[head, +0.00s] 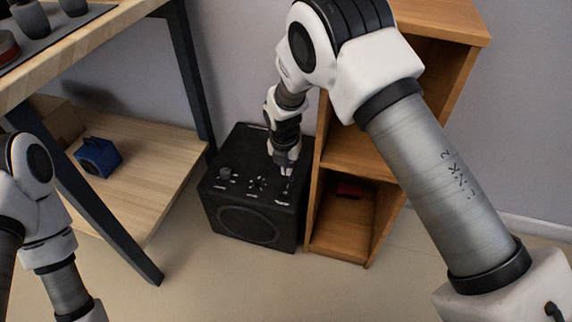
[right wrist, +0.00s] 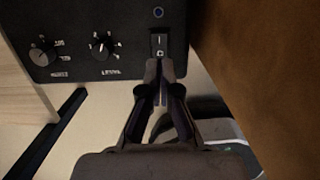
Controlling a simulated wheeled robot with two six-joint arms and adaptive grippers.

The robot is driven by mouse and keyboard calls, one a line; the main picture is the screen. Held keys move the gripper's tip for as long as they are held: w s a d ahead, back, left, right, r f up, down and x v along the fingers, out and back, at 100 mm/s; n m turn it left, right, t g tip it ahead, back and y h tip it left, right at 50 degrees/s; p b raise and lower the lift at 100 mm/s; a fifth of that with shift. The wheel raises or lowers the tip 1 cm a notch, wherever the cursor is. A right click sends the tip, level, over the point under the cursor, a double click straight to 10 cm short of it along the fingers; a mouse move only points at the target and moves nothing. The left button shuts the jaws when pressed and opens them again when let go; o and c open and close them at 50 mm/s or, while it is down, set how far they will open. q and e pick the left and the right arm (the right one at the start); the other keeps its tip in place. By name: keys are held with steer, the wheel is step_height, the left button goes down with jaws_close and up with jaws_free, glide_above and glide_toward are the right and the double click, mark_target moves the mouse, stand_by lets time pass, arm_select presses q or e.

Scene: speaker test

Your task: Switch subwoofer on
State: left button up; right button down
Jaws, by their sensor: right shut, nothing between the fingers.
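The black subwoofer (head: 228,205) stands on the floor between the table and the wooden shelf. Its control panel also shows in the right wrist view (right wrist: 75,25). A black rocker switch (right wrist: 159,45) with light marks sits near the panel's right edge, below a small round blue-ringed light (right wrist: 158,13). My right gripper (right wrist: 160,72) is shut and empty, its tips just below the switch in the picture. I cannot tell whether they touch it. In the head view the right gripper (head: 286,168) is over the panel's right side. My left arm shows at the left edge, but its gripper is out of view.
Two knobs (right wrist: 103,46) (right wrist: 43,54) sit left of the switch. The wooden shelf (head: 355,150) stands close on the right, holding a red item (head: 352,190). The table's lower board (head: 150,165) on the left bears a blue box (head: 98,157). Floor in front is clear.

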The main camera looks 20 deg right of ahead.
mark_target(286, 190)
steer(key=f+b, duration=0.1)
steer(key=f, duration=0.1)
steer(key=f+b, duration=0.1)
steer(key=f, duration=0.2)
steer(key=w+f+b, duration=0.1)
steer(key=f+b, duration=0.1)
steer(key=shift+d+f, duration=0.25)
steer(key=shift+d, duration=0.05)
arm_select(q)
step_height(286, 190, down, 5)
steer(key=shift+r, duration=0.1)
arm_select(e)
steer(key=shift+r+p, duration=0.25)
steer(key=shift+p, duration=0.65)
steer(key=shift+f+g+p, duration=0.25)
steer(key=shift+g+p, duration=0.05)
steer(key=shift+p, duration=0.1)
steer(key=shift+f, duration=0.15)
steer(key=shift+s+a+r+p, duration=0.25)
steer(key=shift+s+a+p, duration=0.2)
steer(key=shift+p, duration=0.45)
arm_select(q)
step_height(286, 190, up, 4)
steer(key=shift+r, duration=0.15)
arm_select(e)
steer(key=shift+s, duration=0.15)
steer(key=shift+f, duration=0.1)
